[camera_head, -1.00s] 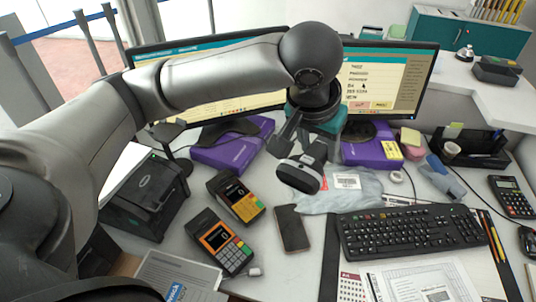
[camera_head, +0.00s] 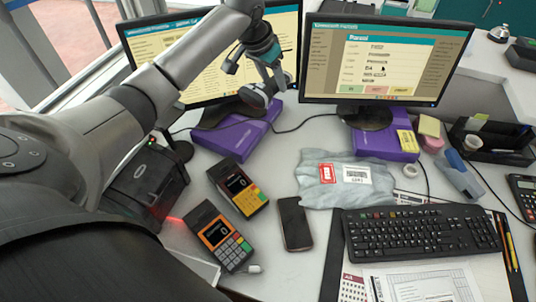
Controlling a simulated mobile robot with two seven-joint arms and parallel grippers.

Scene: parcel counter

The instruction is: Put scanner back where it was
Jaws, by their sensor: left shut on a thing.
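My left gripper (camera_head: 259,75) is shut on the scanner (camera_head: 256,96), a small grey and black device. It holds the scanner up in front of the left monitor, above the left purple box. The gripper's fingers partly hide the scanner. A dark stand (camera_head: 179,150) rises beside the black printer, left of the purple box; my arm passes close to it and hides part of that area. My right gripper is out of the picture.
Two monitors (camera_head: 384,62) stand on purple boxes (camera_head: 238,136). A grey parcel (camera_head: 318,190), two card terminals (camera_head: 222,238), a phone (camera_head: 295,223) and a keyboard (camera_head: 418,233) lie in front. The black printer (camera_head: 146,187) stands at left.

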